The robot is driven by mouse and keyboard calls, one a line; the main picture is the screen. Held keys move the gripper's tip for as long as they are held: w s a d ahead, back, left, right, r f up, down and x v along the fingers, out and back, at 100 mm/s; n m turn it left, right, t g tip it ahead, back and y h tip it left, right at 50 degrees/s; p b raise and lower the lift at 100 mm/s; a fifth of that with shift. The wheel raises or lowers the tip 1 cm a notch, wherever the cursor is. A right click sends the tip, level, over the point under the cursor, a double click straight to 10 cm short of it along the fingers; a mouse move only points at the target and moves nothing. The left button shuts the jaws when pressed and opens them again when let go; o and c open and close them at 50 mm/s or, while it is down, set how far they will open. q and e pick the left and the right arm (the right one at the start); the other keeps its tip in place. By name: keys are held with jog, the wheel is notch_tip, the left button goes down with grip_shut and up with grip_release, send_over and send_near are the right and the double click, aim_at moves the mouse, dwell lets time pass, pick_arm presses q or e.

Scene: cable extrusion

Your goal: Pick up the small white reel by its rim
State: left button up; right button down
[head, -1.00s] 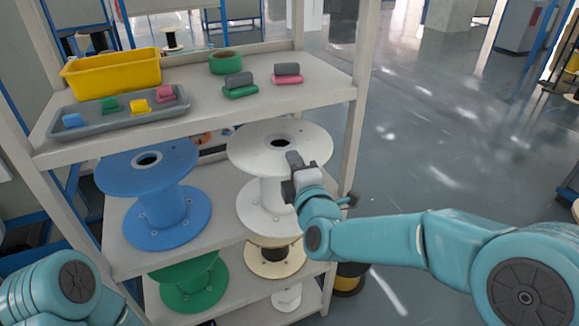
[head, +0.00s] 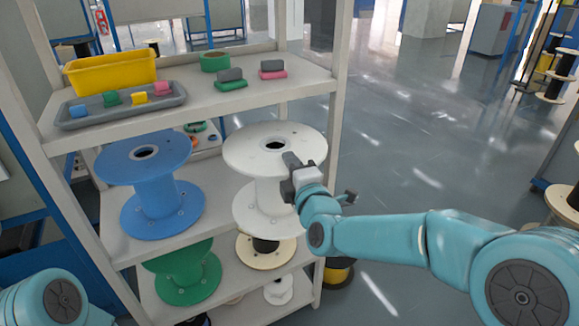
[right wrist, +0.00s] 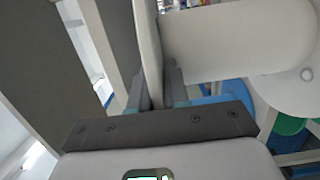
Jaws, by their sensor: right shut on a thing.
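A white reel (head: 246,150) stands upright at the right of the middle shelf, beside a blue reel (head: 157,195). My right gripper (head: 291,162) is shut on the right side of its upper rim. In the right wrist view, the rim of the white reel (right wrist: 149,50) passes between the two fingers of my right gripper (right wrist: 158,88), and its pale core (right wrist: 235,40) shows to the right. Whether its lower flange touches the shelf is unclear. A smaller white reel (head: 279,291) sits on the bottom shelf. My left gripper is out of view.
The shelf rack (head: 300,88) has a post right of the reel. Below are a green reel (head: 185,275) and a cream reel (head: 266,257). Open floor lies right.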

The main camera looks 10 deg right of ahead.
jog(key=shift+w+r, duration=0.1)
jog(key=shift+s+d, duration=0.15)
jog(key=shift+s, duration=0.15)
jog(key=d+b+v, duration=0.2)
jog(key=b+v, duration=0.1)
jog(key=v, duration=1.2)
jog(key=shift+d+b, duration=0.15)
jog(key=shift+b, duration=0.2)
jog(key=shift+w, duration=0.1)
